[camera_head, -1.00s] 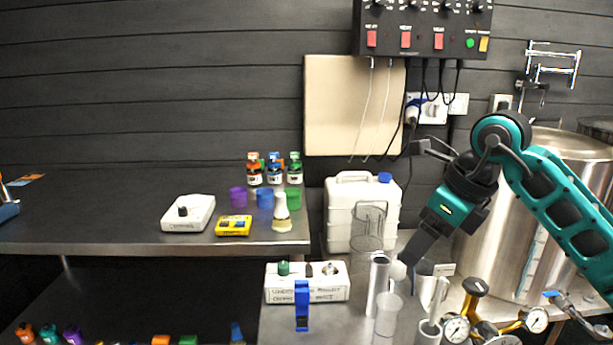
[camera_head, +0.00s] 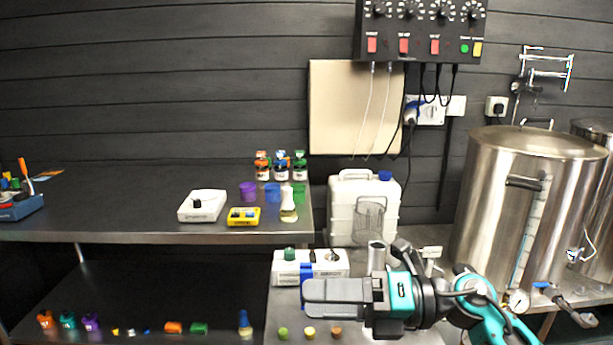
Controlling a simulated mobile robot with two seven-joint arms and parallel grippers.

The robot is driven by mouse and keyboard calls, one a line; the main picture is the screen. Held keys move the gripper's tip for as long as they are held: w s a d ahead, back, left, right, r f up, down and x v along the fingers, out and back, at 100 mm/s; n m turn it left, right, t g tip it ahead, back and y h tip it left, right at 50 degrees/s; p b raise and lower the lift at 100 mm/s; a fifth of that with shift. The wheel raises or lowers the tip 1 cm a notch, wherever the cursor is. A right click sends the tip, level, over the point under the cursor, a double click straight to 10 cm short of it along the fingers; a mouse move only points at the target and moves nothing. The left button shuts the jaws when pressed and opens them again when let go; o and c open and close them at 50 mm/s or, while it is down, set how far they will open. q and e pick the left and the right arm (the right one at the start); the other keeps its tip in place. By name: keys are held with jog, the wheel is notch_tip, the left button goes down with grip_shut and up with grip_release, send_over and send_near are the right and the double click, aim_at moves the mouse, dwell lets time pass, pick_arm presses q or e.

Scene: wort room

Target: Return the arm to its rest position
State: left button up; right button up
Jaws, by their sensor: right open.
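My right arm (camera_head: 478,305) comes in at the bottom right and reaches left, low over the front bench. My right gripper (camera_head: 325,298) is open with its grey fingers pointing left, and nothing shows between them. It hides parts of the bench top and of the glassware behind it. My left gripper is not in view.
A white box with knobs (camera_head: 318,264), a blue upright piece (camera_head: 306,272) and a metal cylinder (camera_head: 376,256) are close around the gripper. A white jerrycan (camera_head: 345,205) stands behind. A large steel kettle (camera_head: 490,195) stands right. Small caps (camera_head: 309,332) lie in front.

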jog(key=d+f+m+t+h, duration=0.45)
jog(key=m+t, duration=0.35)
jog(key=m, duration=0.6)
jog(key=d+f+m+t+h, duration=0.5)
jog(key=m+t, duration=0.4)
jog(key=m, duration=0.4)
jog(key=s+d+f+m+g+h, duration=0.2)
jog(key=s+f+m, duration=0.4)
jog(key=f, duration=0.4)
jog(key=s+d+f+m+g+h+p, duration=0.1)
jog(key=s+d+f+m+g+h, duration=0.2)
jog(key=s+f, duration=0.4)
notch_tip(320, 180, down, 3)
jog(key=m+g+h, duration=0.1)
jog(key=m+g, duration=0.1)
jog(key=shift+d+f+m, duration=0.2)
jog(key=shift+d+m, duration=0.1)
jog(key=shift+m, duration=0.1)
